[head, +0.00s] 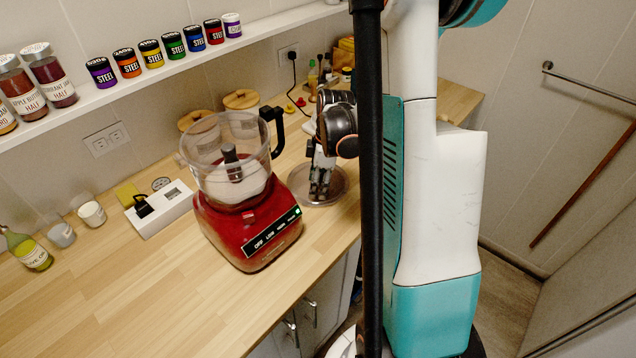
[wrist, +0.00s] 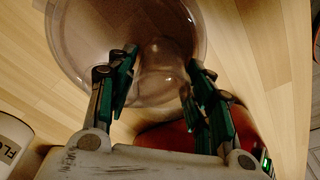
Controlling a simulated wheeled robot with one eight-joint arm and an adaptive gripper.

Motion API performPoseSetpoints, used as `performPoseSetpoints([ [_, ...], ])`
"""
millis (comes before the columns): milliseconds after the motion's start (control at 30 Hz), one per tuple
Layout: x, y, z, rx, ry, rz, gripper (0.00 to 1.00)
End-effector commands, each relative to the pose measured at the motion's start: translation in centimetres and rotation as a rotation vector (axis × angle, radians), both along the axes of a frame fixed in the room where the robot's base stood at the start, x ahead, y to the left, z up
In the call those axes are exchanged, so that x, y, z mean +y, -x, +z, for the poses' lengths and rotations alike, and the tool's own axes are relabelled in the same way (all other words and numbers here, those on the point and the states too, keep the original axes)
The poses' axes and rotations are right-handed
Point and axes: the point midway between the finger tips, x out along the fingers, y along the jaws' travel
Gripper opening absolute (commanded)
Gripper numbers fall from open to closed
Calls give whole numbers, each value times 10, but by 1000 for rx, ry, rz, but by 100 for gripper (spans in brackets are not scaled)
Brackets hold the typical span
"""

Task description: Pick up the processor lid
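The processor lid (head: 338,184) is a clear, round, tinted disc on the wooden counter, right of the red food processor (head: 250,222). In the wrist view the lid (wrist: 88,35) fills the top middle, with a clear raised part near its lower edge. My gripper (head: 320,190) points down over the lid in the head view. In the wrist view my gripper (wrist: 163,70) is open, its green-padded fingers on either side of the raised part. I cannot tell whether the fingers touch it. The gripper hides part of the lid in the head view.
The processor's clear bowl (head: 205,170) and black handle stand close to the left of my gripper. A white canister (wrist: 12,140) shows at the lower left in the wrist view. A shelf with jars (head: 150,54) runs above. The counter's front left is clear.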

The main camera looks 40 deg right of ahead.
Motion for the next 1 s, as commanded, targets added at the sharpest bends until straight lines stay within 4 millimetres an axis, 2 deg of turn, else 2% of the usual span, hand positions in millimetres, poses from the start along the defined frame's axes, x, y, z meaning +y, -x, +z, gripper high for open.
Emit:
performPoseSetpoints([
  [33, 0, 0, 0, 0, 0, 0, 28],
  [100, 0, 0, 0, 0, 0, 0, 12],
  [133, 0, 0, 0, 0, 0, 0, 11],
  [567, 0, 0, 5, 0, 0, 0, 10],
  [667, 0, 0, 17, 0, 0, 0, 10],
  [1000, 0, 0, 81, 0, 0, 0, 10],
])
